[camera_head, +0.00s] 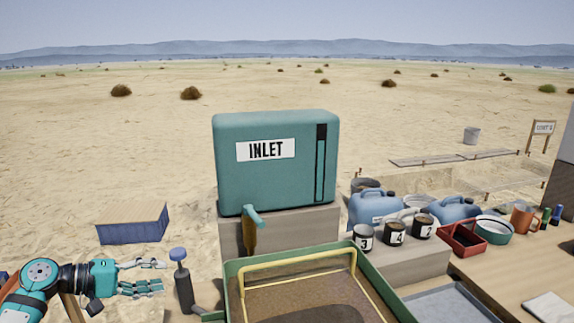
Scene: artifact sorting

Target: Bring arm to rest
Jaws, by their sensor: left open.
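My left gripper (160,275) is at the lower left, reaching in from the left edge with its fingers pointing right. Its two fingers are apart and nothing shows between them. The fingertips are just left of a dark post with a blue knob (178,254); I cannot tell whether they touch it. My right arm and gripper are not in the picture.
A teal box labelled INLET (265,165) stands on a stone block behind a green-framed tray (235,290). Numbered cups (362,238), blue jugs (374,207) and a red tray (462,240) crowd the right. Open sand lies behind the gripper, around a blue crate (132,232).

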